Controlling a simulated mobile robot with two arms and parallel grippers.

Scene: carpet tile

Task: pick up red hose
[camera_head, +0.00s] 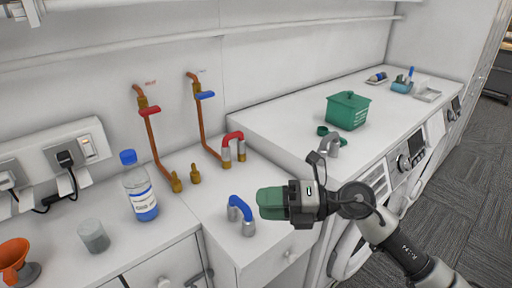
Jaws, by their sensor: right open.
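The red hose (232,137) is a short inverted U with a red top and metal ends. It stands upright on the counter, in the middle of the view, near the copper pipes. My right gripper (266,203) comes in from the right and has green finger pads pointing left. It is open, with nothing seen between the fingers, and is apart from the red hose, nearer the camera and a little to its right. My left gripper is not seen.
A blue hose (239,203) stands close to the left of my right gripper. Brass fittings (195,174), a bottle (140,191) and a glass (93,236) are on the left. A green box (348,111) sits on the higher right counter (280,119).

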